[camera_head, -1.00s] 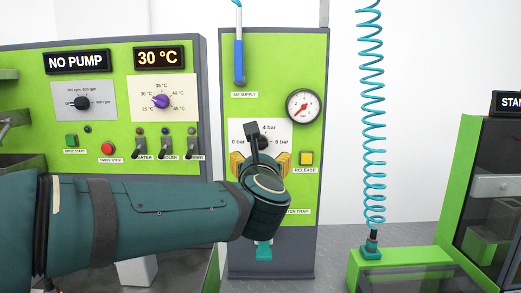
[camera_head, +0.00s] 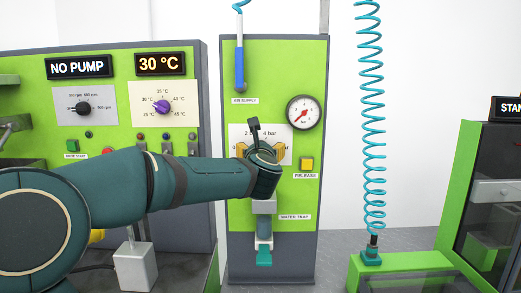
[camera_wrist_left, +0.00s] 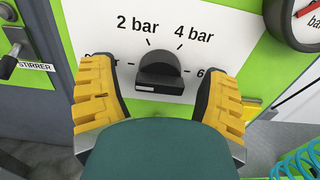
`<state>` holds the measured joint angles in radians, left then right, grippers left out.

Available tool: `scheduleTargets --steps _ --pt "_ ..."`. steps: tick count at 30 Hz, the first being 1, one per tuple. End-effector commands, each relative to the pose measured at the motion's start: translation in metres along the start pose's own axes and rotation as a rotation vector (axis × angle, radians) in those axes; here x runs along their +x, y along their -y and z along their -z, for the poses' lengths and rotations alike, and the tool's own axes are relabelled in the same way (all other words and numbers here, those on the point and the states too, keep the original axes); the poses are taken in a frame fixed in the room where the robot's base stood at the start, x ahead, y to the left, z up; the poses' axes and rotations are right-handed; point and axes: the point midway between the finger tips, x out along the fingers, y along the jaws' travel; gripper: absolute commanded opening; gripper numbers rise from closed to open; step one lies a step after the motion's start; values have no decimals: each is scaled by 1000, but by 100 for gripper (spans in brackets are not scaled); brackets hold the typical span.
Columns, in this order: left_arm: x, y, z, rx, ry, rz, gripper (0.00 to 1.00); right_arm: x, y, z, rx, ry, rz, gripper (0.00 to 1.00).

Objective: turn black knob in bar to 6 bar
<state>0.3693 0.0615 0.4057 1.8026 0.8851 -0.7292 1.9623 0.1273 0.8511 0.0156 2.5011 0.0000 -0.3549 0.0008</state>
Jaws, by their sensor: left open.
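The black knob (camera_wrist_left: 160,70) shows in the left wrist view on a white dial plate (camera_wrist_left: 95,22) with bar marks; 2 bar and 4 bar are readable. Its grip bar lies about level, with a small pale mark at the left of its front face. My left gripper (camera_wrist_left: 155,80) is open, its yellow fingers on either side of the knob and visibly apart from it. In the head view the left gripper (camera_head: 260,150) is in front of the dial plate and hides the knob. A round gauge (camera_head: 304,112) has its red needle toward the lower left. My right gripper is not in view.
The yellow release button (camera_head: 306,163) sits right of the dial. The water trap (camera_head: 264,228) is below, and the blue air supply handle (camera_head: 239,68) is above. A coiled teal hose (camera_head: 372,130) hangs to the right.

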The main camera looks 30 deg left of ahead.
Motion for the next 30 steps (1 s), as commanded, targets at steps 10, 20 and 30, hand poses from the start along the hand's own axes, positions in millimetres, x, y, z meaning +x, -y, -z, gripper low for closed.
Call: scheduleTargets --steps 10,20,30 --pt "2 0 0 0 0 0 62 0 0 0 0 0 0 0" --pt "2 0 0 3 0 0 7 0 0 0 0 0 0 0" --pt "2 0 0 113 0 0 7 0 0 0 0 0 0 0"
